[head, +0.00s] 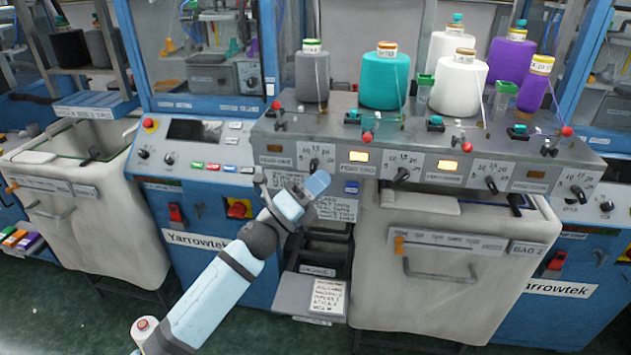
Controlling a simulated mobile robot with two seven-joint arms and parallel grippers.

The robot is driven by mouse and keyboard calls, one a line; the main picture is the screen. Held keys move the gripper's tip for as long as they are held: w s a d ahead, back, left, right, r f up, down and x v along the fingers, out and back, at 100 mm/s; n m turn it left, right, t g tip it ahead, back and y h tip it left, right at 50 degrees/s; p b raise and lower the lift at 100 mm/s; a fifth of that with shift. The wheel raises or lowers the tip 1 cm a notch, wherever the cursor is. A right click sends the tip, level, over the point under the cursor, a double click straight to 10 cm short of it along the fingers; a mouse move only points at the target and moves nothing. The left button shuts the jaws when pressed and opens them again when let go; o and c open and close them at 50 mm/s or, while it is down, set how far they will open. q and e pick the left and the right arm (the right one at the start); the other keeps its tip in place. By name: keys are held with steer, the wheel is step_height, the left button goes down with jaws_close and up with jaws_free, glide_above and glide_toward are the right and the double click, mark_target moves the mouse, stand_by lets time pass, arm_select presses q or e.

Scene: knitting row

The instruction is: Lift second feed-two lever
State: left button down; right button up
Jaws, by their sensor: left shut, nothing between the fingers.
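The feed-two section (359,168) of the grey sloping panel has a lit orange lamp and a black knob at its right. Above it a red-tipped lever (367,136) sticks out from the panel's upper ledge, in front of the teal cone of yarn (385,80). A small teal and black piece (352,116) sits just behind it. My left gripper (302,190) is shut and empty, below and to the left of that lever and apart from it. It hides part of the panel's lower edge and a notice. My right gripper is not in view.
Other red-tipped levers stand along the ledge, at the left (276,105) and right (567,131). Yarn cones, grey (312,75), white (459,85) and purple, stand behind. A pale bin (430,265) hangs below the panel. A grey step (310,297) is low in the middle.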

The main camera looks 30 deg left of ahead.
mark_target(364, 141)
arm_select(q)
steer(key=p+x, duration=0.2)
steer(key=x, duration=0.6)
steer(key=shift+w+d+r, duration=0.1)
steer(key=shift+w+r, duration=0.05)
steer(key=shift+r, duration=0.05)
steer(key=shift+w+d+r, duration=0.25)
steer(key=shift+w+d, duration=0.05)
steer(key=shift+w, duration=0.3)
